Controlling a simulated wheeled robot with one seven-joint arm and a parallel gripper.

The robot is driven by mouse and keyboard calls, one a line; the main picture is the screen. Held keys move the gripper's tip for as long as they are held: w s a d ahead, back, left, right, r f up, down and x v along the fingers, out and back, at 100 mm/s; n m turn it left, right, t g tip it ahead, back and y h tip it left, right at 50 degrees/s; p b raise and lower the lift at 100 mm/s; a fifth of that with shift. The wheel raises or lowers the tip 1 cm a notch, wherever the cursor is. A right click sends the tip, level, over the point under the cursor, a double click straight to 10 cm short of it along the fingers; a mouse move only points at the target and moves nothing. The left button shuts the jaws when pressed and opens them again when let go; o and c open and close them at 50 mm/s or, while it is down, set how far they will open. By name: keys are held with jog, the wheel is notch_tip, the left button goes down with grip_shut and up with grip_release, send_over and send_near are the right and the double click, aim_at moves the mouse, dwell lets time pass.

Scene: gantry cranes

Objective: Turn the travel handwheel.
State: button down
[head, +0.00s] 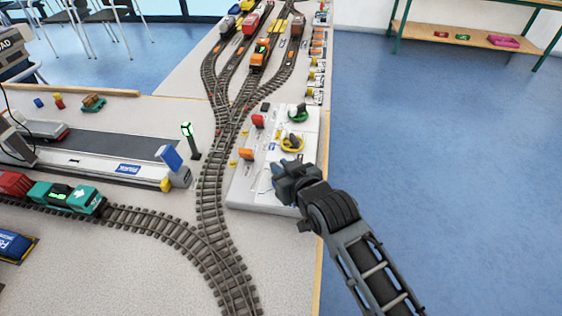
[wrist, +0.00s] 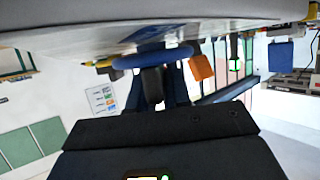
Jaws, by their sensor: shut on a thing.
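A pale control panel (head: 257,190) on the table's right edge carries a green handwheel (head: 298,113), a yellow handwheel (head: 292,142) and a blue handwheel (wrist: 125,62). No label that names the travel handwheel is readable. My gripper (head: 281,174) is at the near end of the panel and covers most of the blue wheel in the head view. In the wrist view my gripper (wrist: 152,84) is shut on the rim of the blue wheel. Part of the rim shows on both sides of the fingers.
A red knob (head: 258,121) and an orange knob (head: 246,154) stand on the panel, left of the wheels. Model railway track (head: 210,180) runs left of the panel. A green-lit signal post (head: 190,140) stands beyond the track. Open blue floor (head: 430,180) lies right of the table.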

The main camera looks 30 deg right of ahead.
jog(key=m+h+b, duration=0.1)
jog(key=m+h, duration=0.1)
jog(key=h, duration=0.1)
jog(key=shift+d+f+m, duration=0.1)
jog(key=shift+f+m, duration=0.05)
jog(key=shift+m, duration=0.15)
jog(key=m+h+b, duration=0.1)
jog(key=b, duration=0.1)
jog(key=m+g+h+b, duration=0.1)
jog(key=h+b, duration=0.1)
jog(key=shift+d+f+m+b, duration=0.15)
jog(key=shift+d+m+b, duration=0.05)
jog(key=shift+m+b, duration=0.2)
jog(key=m+g+h+b, duration=0.2)
jog(key=shift+s+d+h, duration=0.15)
jog(key=shift+h, duration=0.15)
jog(key=shift+s+d+r+m+g+h+b, duration=0.1)
jog(key=shift+r+m+g+h+b, duration=0.05)
jog(key=shift+m+g+h+b, duration=0.45)
jog(key=shift+s+d+r+m+g+h+b, duration=0.1)
jog(key=shift+m+g+h+b, duration=0.35)
jog(key=shift+m, duration=0.35)
jog(key=c, duration=1.2)
grip_release()
jog(key=shift+o, duration=0.2)
jog(key=shift+v, duration=3.85)
